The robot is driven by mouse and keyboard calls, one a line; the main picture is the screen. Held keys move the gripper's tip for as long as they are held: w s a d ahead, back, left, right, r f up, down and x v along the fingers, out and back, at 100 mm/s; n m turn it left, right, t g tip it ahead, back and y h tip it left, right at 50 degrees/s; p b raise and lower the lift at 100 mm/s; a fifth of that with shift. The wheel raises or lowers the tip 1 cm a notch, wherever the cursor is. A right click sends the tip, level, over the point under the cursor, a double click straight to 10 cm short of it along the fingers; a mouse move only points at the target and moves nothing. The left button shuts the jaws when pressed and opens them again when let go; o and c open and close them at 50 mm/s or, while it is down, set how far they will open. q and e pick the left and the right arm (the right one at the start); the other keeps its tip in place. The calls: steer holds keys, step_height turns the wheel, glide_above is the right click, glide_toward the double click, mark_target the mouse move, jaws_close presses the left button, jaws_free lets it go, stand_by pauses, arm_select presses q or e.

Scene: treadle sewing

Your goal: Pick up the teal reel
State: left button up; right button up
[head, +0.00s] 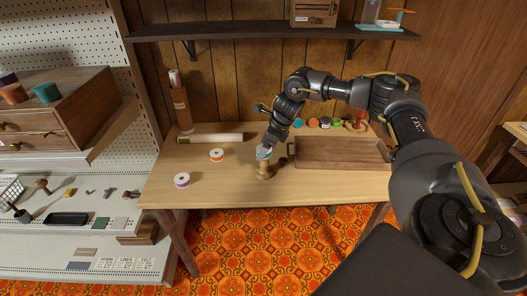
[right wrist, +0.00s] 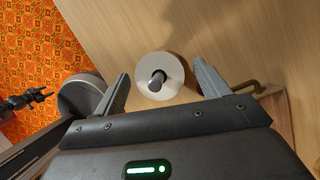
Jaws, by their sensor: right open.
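In the head view a small teal and white reel (head: 264,152) shows at the fingertips of my right gripper (head: 266,148), above a wooden piece (head: 263,170) on the table; the gripper partly hides it. In the right wrist view a round white reel end (right wrist: 158,78) with a dark middle lies between the two fingers of the right gripper (right wrist: 163,84). The fingers are spread, with a gap on both sides. The reel's coloured side is hidden from this camera. My left gripper is not seen in the head view.
An orange reel (head: 217,155) and a purple reel (head: 182,180) stand on the table's left. A pale roll (head: 210,138) lies behind. A wooden box (head: 340,152) is close right of the gripper, with several coloured reels behind. Another teal piece (head: 47,92) is on the drawer cabinet.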

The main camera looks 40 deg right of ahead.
steer(key=c, duration=1)
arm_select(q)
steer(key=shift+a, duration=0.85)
arm_select(e)
steer(key=shift+r, duration=0.1)
steer(key=shift+c, duration=0.2)
